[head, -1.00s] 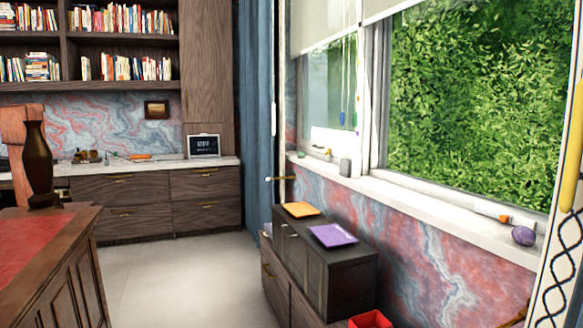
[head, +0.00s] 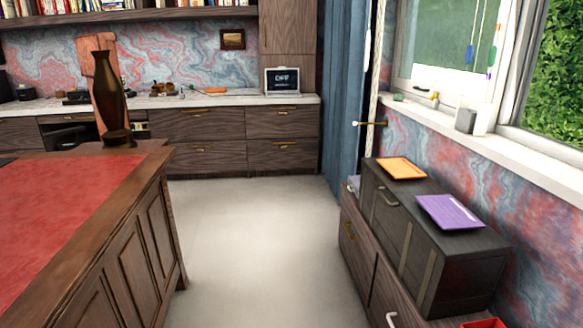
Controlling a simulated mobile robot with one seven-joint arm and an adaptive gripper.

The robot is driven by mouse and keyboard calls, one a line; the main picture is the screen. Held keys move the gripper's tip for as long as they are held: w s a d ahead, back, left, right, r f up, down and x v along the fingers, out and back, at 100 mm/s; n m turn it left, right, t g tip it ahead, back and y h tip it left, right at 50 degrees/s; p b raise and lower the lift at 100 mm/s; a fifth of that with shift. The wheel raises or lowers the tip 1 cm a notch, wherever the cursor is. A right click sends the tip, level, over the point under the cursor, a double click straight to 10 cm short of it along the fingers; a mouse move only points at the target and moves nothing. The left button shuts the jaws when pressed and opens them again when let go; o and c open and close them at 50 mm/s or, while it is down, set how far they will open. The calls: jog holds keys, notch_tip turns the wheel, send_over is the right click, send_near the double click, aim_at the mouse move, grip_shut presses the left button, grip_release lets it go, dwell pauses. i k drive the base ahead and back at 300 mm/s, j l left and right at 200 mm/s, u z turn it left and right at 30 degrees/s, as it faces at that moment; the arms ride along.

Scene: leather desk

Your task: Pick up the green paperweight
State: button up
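I cannot make out a green paperweight in the head view. A tiny green spot shows at the far end of the windowsill (head: 540,165), too small to identify. The desk (head: 100,230) has a red leather top and stands at the left; only part of its top is in view. My gripper is not in view.
A dark vase (head: 108,95) stands at the desk's far end. A dark chest (head: 465,265) under the window bears an orange tray (head: 401,168) and a purple tray (head: 449,211). Clear floor (head: 260,250) lies between desk and chest. A counter (head: 240,100) with a laptop (head: 282,80) runs along the back.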

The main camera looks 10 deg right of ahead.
aim_at(398, 97)
jog(key=i, duration=5.9)
jog(key=i+z, duration=0.4)
jog(key=i+j+z, duration=0.25)
jog(key=z, duration=0.2)
jog(key=i+z, duration=0.15)
jog(key=z, duration=3)
jog(key=i+j+z, duration=0.1)
jog(key=j+z, duration=0.55)
